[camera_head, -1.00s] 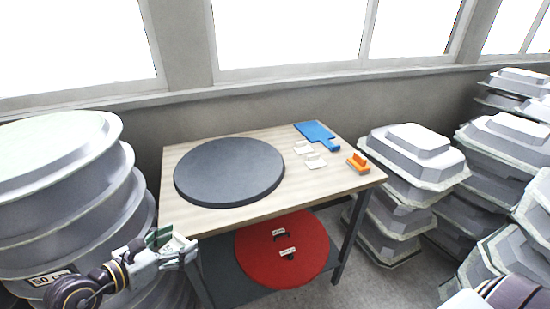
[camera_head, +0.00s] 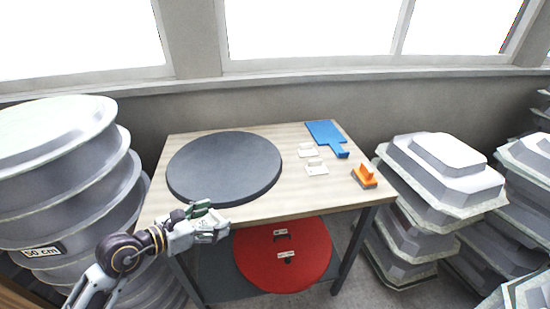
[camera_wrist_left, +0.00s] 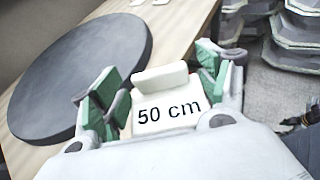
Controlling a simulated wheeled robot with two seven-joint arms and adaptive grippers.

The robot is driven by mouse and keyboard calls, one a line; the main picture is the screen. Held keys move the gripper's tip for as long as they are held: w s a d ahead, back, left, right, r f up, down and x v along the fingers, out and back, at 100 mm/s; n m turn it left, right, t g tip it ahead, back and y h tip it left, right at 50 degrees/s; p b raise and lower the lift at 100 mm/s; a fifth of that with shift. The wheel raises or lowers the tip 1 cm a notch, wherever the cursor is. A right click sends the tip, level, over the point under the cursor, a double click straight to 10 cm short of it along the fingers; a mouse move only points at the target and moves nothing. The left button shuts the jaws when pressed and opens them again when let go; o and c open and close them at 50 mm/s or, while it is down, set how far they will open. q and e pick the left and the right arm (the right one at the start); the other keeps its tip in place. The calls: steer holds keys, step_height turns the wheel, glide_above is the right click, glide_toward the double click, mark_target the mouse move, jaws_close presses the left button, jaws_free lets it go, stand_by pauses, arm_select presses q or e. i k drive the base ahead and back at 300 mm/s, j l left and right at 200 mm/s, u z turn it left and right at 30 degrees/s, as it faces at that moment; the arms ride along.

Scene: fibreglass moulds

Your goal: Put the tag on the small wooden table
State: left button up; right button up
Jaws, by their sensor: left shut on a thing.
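The tag (camera_wrist_left: 168,114) is a white piece with an upright tab and the black print "50 cm". In the left wrist view it sits between the green-padded fingers of my left gripper (camera_wrist_left: 160,92), which is shut on it. In the head view my left gripper (camera_head: 208,222) is at the front left edge of the small wooden table (camera_head: 285,205), just in front of the dark round disc (camera_head: 225,168). The held tag is hard to make out there. My right gripper is out of view.
Two white tags (camera_head: 316,168) (camera_head: 307,150), a blue paddle-shaped plate (camera_head: 325,133) and an orange-and-grey block (camera_head: 364,176) lie on the table's right side. A red disc (camera_head: 258,265) lies on the lower shelf. Mould stacks stand left (camera_head: 55,190) and right (camera_head: 440,165).

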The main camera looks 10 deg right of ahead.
mark_target(325, 187)
steer(key=l, duration=0.5)
steer(key=i+l, duration=0.15)
steer(key=l, duration=0.9)
steer(key=i+z, duration=0.05)
